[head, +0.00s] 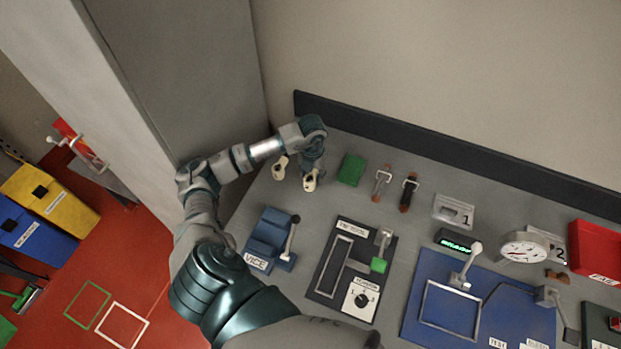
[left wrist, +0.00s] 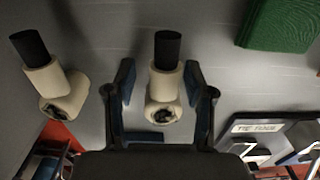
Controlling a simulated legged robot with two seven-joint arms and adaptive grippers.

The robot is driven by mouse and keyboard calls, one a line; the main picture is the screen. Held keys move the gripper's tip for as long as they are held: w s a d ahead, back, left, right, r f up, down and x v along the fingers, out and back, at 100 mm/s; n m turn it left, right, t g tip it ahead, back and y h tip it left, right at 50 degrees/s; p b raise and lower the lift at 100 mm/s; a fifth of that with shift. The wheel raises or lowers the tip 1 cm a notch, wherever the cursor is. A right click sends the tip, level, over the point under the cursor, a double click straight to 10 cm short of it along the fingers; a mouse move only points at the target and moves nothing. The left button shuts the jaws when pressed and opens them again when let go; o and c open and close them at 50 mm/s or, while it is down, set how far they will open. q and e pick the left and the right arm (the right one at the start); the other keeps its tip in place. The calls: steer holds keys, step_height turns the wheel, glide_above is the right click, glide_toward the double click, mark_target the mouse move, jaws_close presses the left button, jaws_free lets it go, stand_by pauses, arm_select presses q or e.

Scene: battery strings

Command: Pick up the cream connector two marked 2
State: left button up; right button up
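Two cream connectors stand on the grey bench near its far left end. One connector (head: 279,168) is left of my left gripper in the head view; it also shows at the left of the left wrist view (left wrist: 62,92), with a black upper part. The other cream connector (head: 310,181) is just below my left gripper (head: 313,168). In the left wrist view this connector (left wrist: 163,85) stands between the two open fingers (left wrist: 160,95), with a gap on each side. I cannot read a 2 on either. My right gripper is out of view.
A green block (head: 351,169) lies right of the connectors. A blue vise (head: 268,240) and a dark panel with a lever (head: 327,284) stand nearer. Two small strapped tools (head: 409,190) lie further right. A dark rail (head: 430,138) runs along the wall.

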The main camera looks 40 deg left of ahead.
arm_select(q)
steer(key=shift+d, duration=0.1)
steer(key=c, duration=0.8)
steer(key=shift+r, duration=0.1)
jaws_close()
steer(key=shift+d, duration=0.2)
steer(key=shift+r, duration=0.1)
